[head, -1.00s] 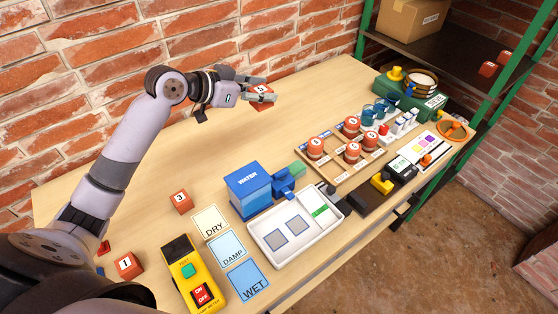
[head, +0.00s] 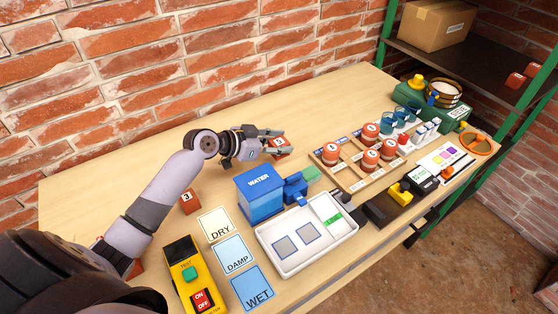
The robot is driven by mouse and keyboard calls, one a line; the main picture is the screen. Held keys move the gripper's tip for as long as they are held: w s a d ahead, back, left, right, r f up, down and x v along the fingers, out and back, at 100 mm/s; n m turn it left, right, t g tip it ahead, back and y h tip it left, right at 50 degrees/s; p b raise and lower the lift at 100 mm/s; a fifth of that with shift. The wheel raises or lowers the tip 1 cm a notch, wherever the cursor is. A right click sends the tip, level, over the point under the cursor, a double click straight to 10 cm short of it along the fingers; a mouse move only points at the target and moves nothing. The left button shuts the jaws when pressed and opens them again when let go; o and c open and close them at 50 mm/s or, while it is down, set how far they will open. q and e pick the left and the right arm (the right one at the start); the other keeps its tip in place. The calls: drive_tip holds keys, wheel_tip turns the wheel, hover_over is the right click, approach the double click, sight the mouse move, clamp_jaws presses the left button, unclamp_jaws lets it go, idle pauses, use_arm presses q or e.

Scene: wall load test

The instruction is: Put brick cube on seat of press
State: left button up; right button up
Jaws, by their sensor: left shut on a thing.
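My left gripper (head: 284,146) is shut on a small red brick cube (head: 280,141) with a pale numbered face. It holds the cube over the table behind the blue water box, and the fingers hide part of it. A low black device with a yellow block (head: 398,193) and a grey display stands at the table's right front. It may be the press, but I cannot tell its seat clearly. The gripper is well to the left of this device. My right gripper is not in view.
A blue water box (head: 261,195) and a white tray (head: 342,233) stand mid-table. A wooden rack (head: 352,177) holds several red-brown weights. Another brick cube (head: 188,202) lies left, near the DRY card (head: 216,224). The table's back middle is clear.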

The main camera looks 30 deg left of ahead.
use_arm(q)
wheel_tip(320, 180, down, 7)
drive_tip(key=shift+f, duration=0.1)
idle(0.3)
drive_tip(key=shift+f, duration=0.1)
drive_tip(key=o, duration=1)
